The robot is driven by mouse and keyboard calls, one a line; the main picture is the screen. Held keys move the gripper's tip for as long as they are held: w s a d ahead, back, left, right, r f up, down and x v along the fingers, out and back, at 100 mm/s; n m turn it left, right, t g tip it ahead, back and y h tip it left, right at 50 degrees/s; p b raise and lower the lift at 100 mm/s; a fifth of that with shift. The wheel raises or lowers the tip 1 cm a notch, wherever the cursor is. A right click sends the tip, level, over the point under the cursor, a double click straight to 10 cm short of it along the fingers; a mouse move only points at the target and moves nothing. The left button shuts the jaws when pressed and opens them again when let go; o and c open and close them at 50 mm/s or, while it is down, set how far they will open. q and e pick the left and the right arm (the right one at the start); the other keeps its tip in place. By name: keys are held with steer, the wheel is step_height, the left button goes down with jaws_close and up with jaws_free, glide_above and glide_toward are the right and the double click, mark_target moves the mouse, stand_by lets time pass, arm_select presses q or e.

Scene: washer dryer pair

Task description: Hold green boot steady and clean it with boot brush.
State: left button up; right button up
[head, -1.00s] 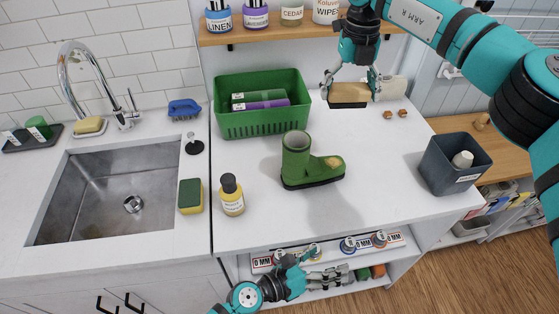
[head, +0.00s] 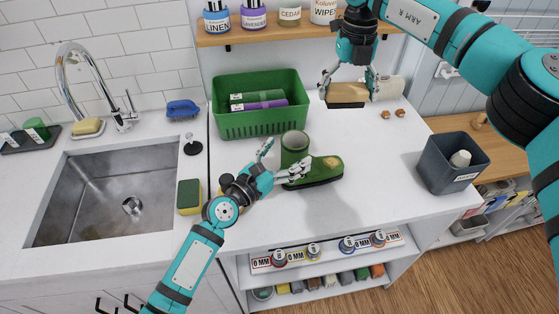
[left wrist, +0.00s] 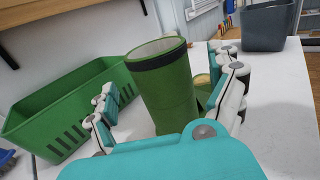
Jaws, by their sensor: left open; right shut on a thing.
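The green boot (head: 322,171) stands upright on the white counter, its toe pointing right with a tan patch on it. My left gripper (head: 283,160) is open at the boot's shaft from the left. In the left wrist view the boot's shaft (left wrist: 165,90) rises between the two spread fingers (left wrist: 168,98), with no clear contact. My right gripper (head: 348,88) is shut on the boot brush (head: 347,97), a wooden block with a dark underside, held up behind and right of the boot.
A green basket (head: 262,124) with rolled items stands behind the boot. A grey bin (head: 449,165) stands at the right. The sink (head: 100,205) and a sponge (head: 189,197) are at the left. My left arm largely hides the yellow bottle.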

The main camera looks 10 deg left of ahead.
mark_target(302, 141)
arm_select(q)
steer(key=shift+x, duration=2.35)
steer(key=c, duration=1.5)
